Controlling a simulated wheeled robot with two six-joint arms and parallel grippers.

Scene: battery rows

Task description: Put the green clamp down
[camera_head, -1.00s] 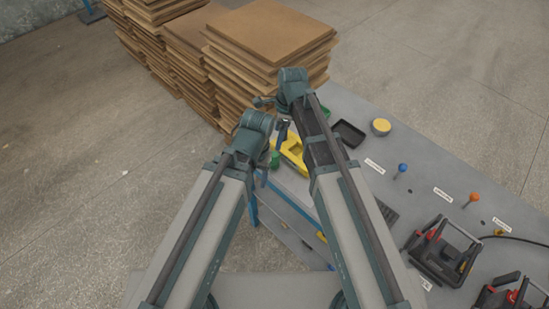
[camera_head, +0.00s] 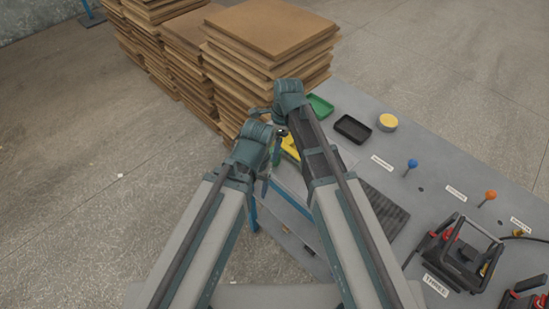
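I cannot clearly make out the green clamp; in the head view the arms cover the area around both wrists. A green tray (camera_head: 320,106) lies on the table just right of my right wrist. My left gripper (camera_head: 277,143) is at the table's left edge, mostly hidden behind its own wrist, beside a yellow object (camera_head: 291,147). My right gripper (camera_head: 262,112) points left in front of the board stack, and its fingers are too small to read. I cannot tell whether either gripper is open or shut.
A black tray (camera_head: 352,129), a yellow round pot (camera_head: 387,122), a blue knob (camera_head: 412,163) and an orange knob (camera_head: 490,195) are on the grey table (camera_head: 440,172). A dark ribbed mat (camera_head: 384,213) and a black-framed device (camera_head: 461,252) are nearer. Brown board stacks (camera_head: 268,35) stand behind.

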